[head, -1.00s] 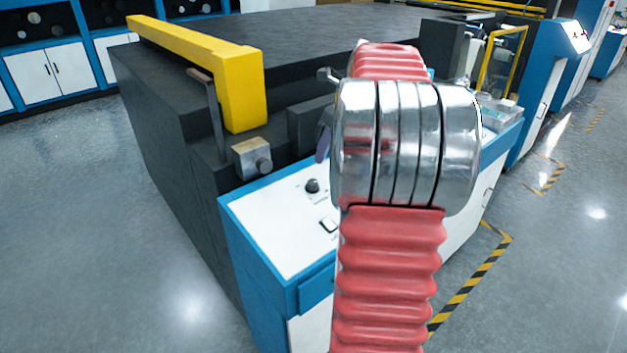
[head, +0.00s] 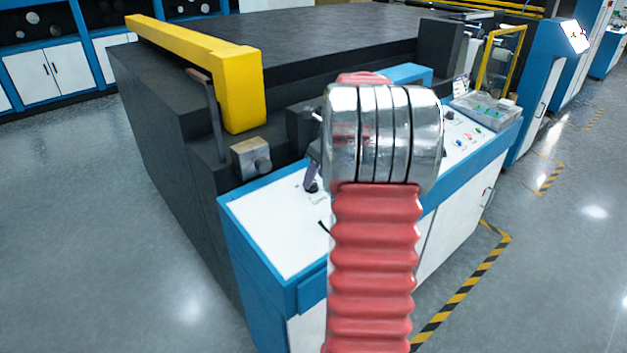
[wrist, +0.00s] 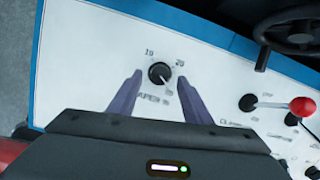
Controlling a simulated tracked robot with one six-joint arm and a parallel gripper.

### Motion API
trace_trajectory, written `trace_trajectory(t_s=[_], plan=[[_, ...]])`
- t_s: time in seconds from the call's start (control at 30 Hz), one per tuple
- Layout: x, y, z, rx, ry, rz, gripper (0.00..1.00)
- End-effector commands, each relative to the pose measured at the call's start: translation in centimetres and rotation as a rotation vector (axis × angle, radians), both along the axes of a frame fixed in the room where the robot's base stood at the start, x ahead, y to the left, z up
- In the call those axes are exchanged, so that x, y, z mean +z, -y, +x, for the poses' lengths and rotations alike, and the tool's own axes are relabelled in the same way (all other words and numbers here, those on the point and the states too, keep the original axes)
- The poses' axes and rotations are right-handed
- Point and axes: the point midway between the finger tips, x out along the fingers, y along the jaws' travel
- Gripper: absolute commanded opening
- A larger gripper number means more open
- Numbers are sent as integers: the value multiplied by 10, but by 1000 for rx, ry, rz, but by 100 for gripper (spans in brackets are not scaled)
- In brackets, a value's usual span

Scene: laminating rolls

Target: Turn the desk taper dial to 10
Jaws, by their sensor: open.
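The desk taper dial (wrist: 160,73) is a small round black knob on the white desk panel. The marks 10 and 20 are printed above it, with partly covered lettering below. A light mark on the knob seems to point to the lower right, but it is too small to be sure. My gripper (wrist: 159,77) is open, with one purple finger on each side of the dial and a gap on both sides. In the head view a finger of my gripper (head: 312,178) comes down at the dial (head: 311,188), partly hiding it.
A black switch and a red-knobbed lever (wrist: 302,106) stand to the right in the wrist view, below a black handwheel (wrist: 300,28). In the head view a yellow bar (head: 200,60) and a metal block (head: 251,157) stand left of the panel. The panel's front left is clear.

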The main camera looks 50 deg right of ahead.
Motion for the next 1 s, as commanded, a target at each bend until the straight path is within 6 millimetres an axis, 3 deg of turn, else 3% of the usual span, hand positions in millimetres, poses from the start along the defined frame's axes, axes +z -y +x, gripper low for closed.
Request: trace_trajectory(t_s=[0.2, 0.57, 1.0], plan=[[-20, 0, 9, 1, 0, 0, 45], [-23, 0, 10, 1, 1, 0, 44], [-23, 0, 10, 1, 0, 0, 13]])
